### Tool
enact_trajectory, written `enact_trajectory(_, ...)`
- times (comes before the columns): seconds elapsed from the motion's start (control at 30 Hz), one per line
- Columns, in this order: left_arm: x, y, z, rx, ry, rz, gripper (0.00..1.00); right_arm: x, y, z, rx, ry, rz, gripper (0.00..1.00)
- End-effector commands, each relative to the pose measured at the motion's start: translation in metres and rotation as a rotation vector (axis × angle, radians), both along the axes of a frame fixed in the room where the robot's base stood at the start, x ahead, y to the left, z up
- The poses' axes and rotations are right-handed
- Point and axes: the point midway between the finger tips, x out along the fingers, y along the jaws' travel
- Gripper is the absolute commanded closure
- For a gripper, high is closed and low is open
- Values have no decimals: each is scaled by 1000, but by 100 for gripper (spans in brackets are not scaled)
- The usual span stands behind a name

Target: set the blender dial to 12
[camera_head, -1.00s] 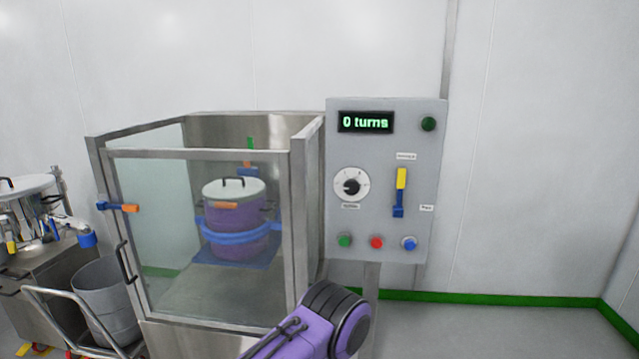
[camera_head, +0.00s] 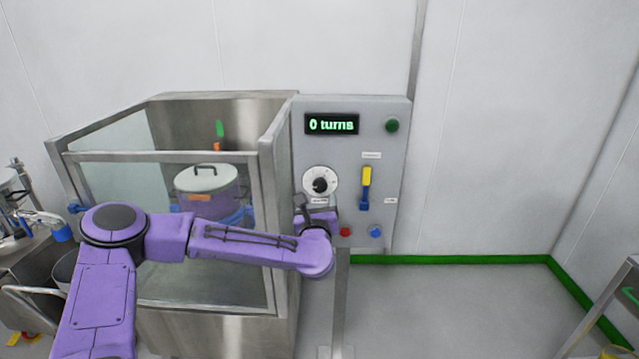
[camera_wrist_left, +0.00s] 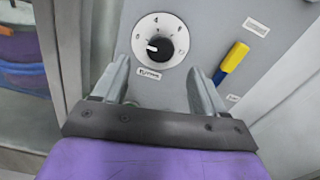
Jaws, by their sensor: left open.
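The blender dial (camera_head: 320,182) is a white disc with a black knob on the grey control panel (camera_head: 345,112). In the left wrist view the dial (camera_wrist_left: 175,27) shows marks including 4 and 6 around its rim, and the knob (camera_wrist_left: 160,44) has a white pointer line toward the left. The display (camera_head: 332,124) reads "0 turns". My left gripper (camera_head: 304,205) is just below the dial. In the left wrist view its two fingers (camera_wrist_left: 160,85) are spread wide, with nothing between them, apart from the knob. My right gripper is not in view.
A yellow and blue lever (camera_head: 366,188) is right of the dial. A red button (camera_head: 345,232) and a blue button (camera_head: 376,232) sit below. The glass-walled enclosure (camera_head: 268,200) with a lidded purple drum (camera_head: 207,205) stands left.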

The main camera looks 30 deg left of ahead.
Motion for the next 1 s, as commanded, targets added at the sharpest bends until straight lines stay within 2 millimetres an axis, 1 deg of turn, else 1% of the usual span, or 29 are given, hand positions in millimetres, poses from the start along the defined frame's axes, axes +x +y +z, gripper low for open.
enact_trajectory(0.03, 10, 6, 4, 3, 3, 3, 28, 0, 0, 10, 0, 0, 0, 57)
enact_trajectory(0.1, 24, 14, 5, 5, 3, 2, 28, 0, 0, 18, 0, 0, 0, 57)
enact_trajectory(0.3, 59, 34, 3, 6, 6, -2, 28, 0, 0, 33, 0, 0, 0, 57)
enact_trajectory(0.4, 68, 40, 1, 5, 6, -2, 28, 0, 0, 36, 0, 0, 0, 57)
enact_trajectory(0.5, 72, 42, -1, 4, 7, -4, 28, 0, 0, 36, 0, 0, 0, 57)
enact_trajectory(0.7, 73, 43, -2, 4, 7, -4, 28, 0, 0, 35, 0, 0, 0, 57)
enact_trajectory(0.73, 73, 43, -2, 4, 7, -4, 32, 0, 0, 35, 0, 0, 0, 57)
enact_trajectory(0.77, 73, 43, -2, 4, 7, -4, 41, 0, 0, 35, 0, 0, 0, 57)
enact_trajectory(0.8, 73, 43, -2, 4, 7, -4, 54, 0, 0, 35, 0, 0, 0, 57)
enact_trajectory(0.9, 72, 43, -2, 4, 7, -4, 84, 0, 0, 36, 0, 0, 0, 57)
enact_trajectory(1.0, 72, 43, -2, 4, 7, -4, 84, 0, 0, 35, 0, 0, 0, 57)
